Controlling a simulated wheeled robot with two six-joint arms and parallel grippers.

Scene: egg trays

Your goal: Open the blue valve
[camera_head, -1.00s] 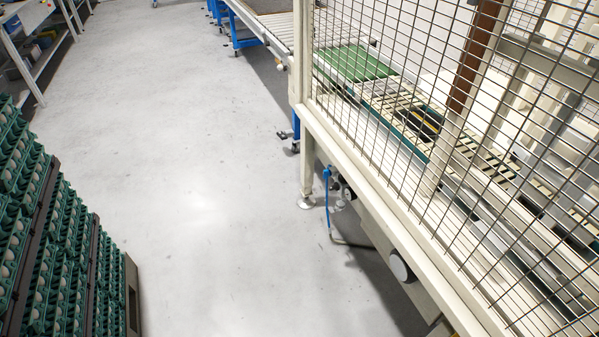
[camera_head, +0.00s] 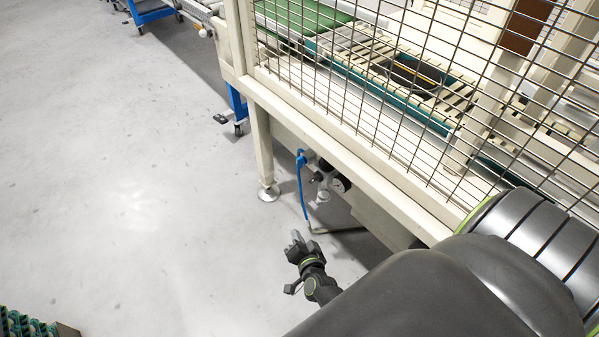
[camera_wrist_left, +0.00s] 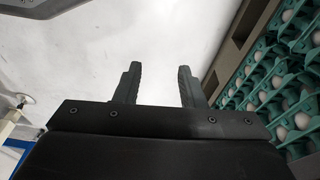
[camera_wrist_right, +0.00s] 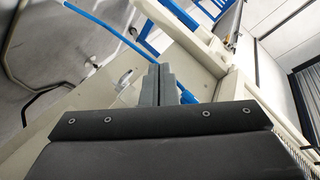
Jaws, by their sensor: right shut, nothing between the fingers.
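The blue valve (camera_head: 301,157) is a small blue fitting with a blue hose hanging from it, low on the side of the caged machine, beside dark gauges (camera_head: 340,184). My right gripper (camera_head: 297,240) is below it in the head view, shut and empty, apart from the valve and hose. In the right wrist view my shut fingers (camera_wrist_right: 158,85) point toward the machine frame. A blue hose (camera_wrist_right: 118,34) runs behind them there, and the fingers partly cover the blue part. My left gripper (camera_wrist_left: 158,85) is open and empty; it shows only in the left wrist view, above the floor.
The cream machine frame (camera_head: 345,150) with its wire mesh guard stands on the right, a leg and round foot (camera_head: 268,193) left of the valve. Green egg trays (camera_wrist_left: 270,88) stand beside my left gripper.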

